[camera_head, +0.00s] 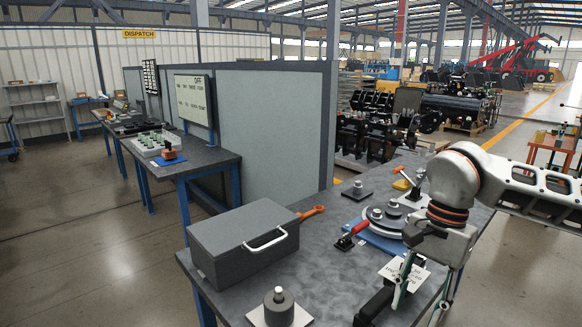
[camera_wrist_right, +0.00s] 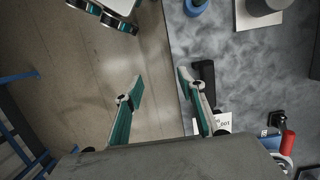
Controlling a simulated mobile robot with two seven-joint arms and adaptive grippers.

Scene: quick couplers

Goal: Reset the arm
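My right gripper (camera_head: 418,308) hangs down from its arm at the front right edge of the workbench (camera_head: 335,295) in the head view. In the right wrist view the right gripper (camera_wrist_right: 160,88) has its two fingers well apart with nothing between them. One finger shows over the floor, the other at the bench edge beside a black bar-shaped object (camera_wrist_right: 206,78). That black object (camera_head: 374,305) lies on the bench in the head view, partly behind a finger. I cannot tell whether they touch. My left gripper is not seen in the head view.
Floor left of the bench is clear.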

